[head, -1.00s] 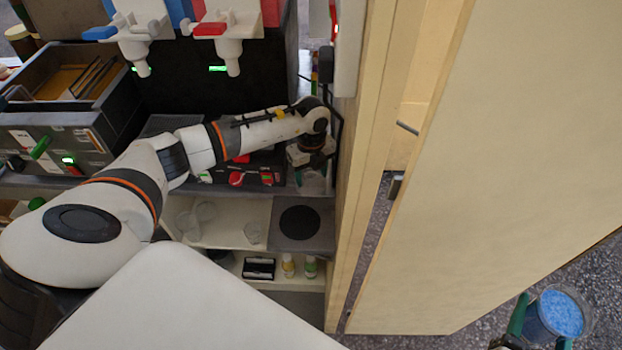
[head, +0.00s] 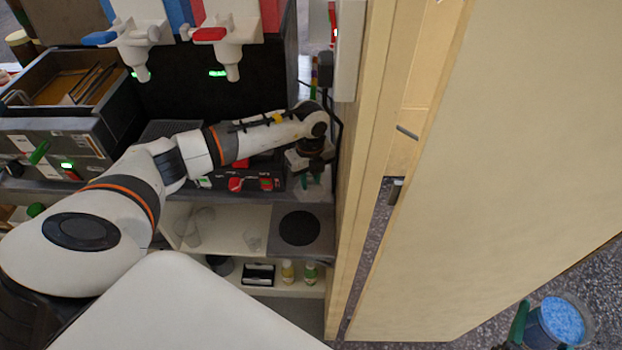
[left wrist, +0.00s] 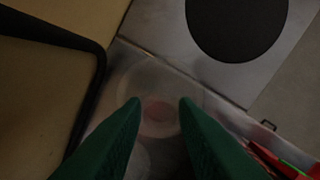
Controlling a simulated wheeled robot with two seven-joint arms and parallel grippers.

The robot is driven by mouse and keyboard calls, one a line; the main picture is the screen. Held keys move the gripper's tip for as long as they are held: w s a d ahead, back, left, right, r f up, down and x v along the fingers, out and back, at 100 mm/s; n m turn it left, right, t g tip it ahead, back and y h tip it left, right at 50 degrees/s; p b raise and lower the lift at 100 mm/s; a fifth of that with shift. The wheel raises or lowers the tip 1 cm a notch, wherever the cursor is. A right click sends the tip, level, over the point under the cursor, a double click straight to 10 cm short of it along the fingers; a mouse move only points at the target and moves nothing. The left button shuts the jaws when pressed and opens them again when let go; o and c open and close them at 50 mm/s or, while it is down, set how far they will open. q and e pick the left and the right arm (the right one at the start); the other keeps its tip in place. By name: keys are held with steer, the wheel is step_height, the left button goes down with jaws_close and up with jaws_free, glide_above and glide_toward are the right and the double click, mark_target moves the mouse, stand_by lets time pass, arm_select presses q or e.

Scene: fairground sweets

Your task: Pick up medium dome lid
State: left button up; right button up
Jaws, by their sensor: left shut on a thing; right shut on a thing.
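A clear, see-through dome lid (left wrist: 160,78) shows faintly between and beyond the green fingertips in the left wrist view. My left gripper (left wrist: 158,106) is shut on it, one finger on each side. In the head view my left gripper (head: 309,178) is at the right end of the dark counter, beside the wooden panel, with clear plastic just below it. My right gripper (head: 541,325) is at the lower right, its green fingers shut on a clear cup of blue granules (head: 563,320). Its other finger is mostly hidden.
A black disc (head: 299,228) on a grey plate lies below the left gripper. Clear cups (head: 193,228) stand on the white shelf to the left. Two small bottles (head: 288,272) are below. The tall wooden panel (head: 480,200) closes off the right side.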

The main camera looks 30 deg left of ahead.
arm_select(q)
step_height(320, 180, up, 6)
steer(key=b, duration=0.2)
arm_select(e)
step_height(320, 180, down, 2)
steer(key=shift+f, duration=0.15)
arm_select(q)
steer(key=s+b, duration=0.5)
steer(key=s, duration=1.4)
steer(key=shift+s+a+r, duration=0.35)
steer(key=shift+a, duration=0.05)
arm_select(e)
step_height(320, 180, down, 5)
steer(key=shift+f, duration=0.2)
steer(key=shift+s, duration=0.1)
